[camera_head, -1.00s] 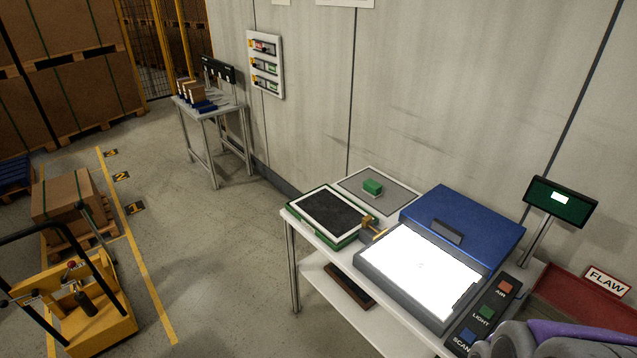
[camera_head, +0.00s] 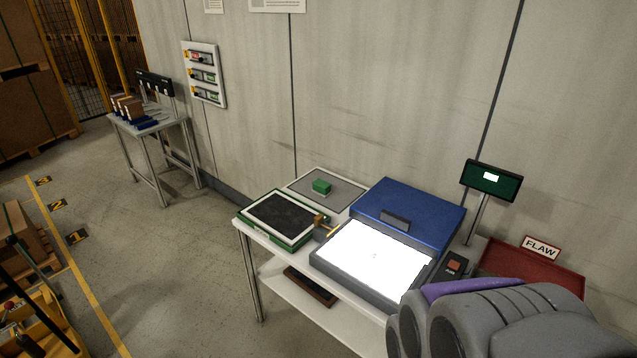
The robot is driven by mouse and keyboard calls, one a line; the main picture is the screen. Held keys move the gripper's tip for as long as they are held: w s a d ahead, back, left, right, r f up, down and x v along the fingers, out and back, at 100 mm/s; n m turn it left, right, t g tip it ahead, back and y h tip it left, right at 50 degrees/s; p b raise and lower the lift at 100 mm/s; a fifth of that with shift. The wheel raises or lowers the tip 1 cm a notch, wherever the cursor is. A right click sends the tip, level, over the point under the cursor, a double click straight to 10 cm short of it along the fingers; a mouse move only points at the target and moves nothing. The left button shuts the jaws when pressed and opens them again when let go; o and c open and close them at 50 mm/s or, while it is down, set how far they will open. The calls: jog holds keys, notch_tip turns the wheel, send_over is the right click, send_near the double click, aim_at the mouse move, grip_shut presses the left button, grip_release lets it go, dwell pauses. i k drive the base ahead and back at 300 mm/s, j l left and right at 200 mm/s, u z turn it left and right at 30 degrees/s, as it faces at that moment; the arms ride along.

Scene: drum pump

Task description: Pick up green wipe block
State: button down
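The green wipe block (camera_head: 321,187) rests on a grey pad with a white border (camera_head: 343,194) at the back of the white table, near the wall. My arm shows at the lower right as grey rounded links with a purple band, in front of the table's right part. I do not see my gripper's fingers in this view. Nothing touches the green block.
To the right stands a scanner with a lit white bed (camera_head: 372,254) and blue lid (camera_head: 411,207). A small display (camera_head: 491,180) and a red FLAW bin (camera_head: 520,262) are further right.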

aim_at(322, 188)
jog(key=i+j+z, duration=0.25)
jog(key=i+j, duration=2)
